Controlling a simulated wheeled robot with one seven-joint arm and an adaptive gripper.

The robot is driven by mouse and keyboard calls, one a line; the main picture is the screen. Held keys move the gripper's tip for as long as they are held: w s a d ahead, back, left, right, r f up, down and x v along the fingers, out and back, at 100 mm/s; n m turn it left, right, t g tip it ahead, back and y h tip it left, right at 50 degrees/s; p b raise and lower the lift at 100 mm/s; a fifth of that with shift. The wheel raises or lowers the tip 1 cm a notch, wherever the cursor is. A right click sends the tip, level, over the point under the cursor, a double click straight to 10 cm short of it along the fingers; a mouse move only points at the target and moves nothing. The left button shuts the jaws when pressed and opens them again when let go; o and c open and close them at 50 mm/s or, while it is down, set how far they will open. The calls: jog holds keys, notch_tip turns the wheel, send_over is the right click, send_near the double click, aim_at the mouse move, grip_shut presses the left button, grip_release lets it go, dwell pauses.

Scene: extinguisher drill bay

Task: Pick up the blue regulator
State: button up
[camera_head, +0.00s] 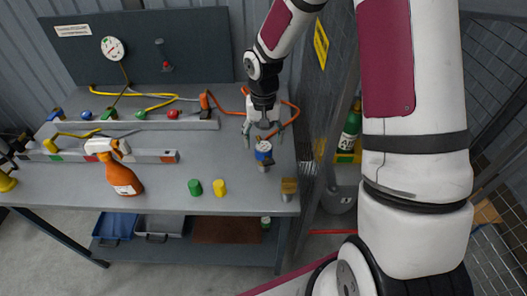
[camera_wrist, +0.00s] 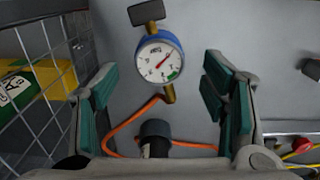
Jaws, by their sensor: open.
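The blue regulator (camera_head: 263,150) stands on the right part of the grey workbench (camera_head: 165,190), just in front of my gripper (camera_head: 263,137). In the wrist view the regulator (camera_wrist: 152,38) has a blue rim, a white dial, a dark block at one end and a brass stem at the other. My gripper (camera_wrist: 158,85) is open, with green-padded fingers spread wide. The regulator shows centred between the finger directions, towards the top of the picture. No contact with it shows. The exact gap and height cannot be told.
An orange hose (camera_wrist: 122,133) curves near the regulator. A brass-topped piece (camera_head: 288,188) stands at the bench's front right corner. A mesh cage (camera_wrist: 40,75) borders the right end.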

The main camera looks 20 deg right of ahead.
aim_at(264, 146)
jog(key=shift+f, duration=2)
jog(key=c, duration=1.4)
jog(key=shift+o, duration=0.2)
jog(key=shift+r, duration=0.1)
notch_tip(264, 146, up, 10)
jog(key=shift+f, duration=0.1)
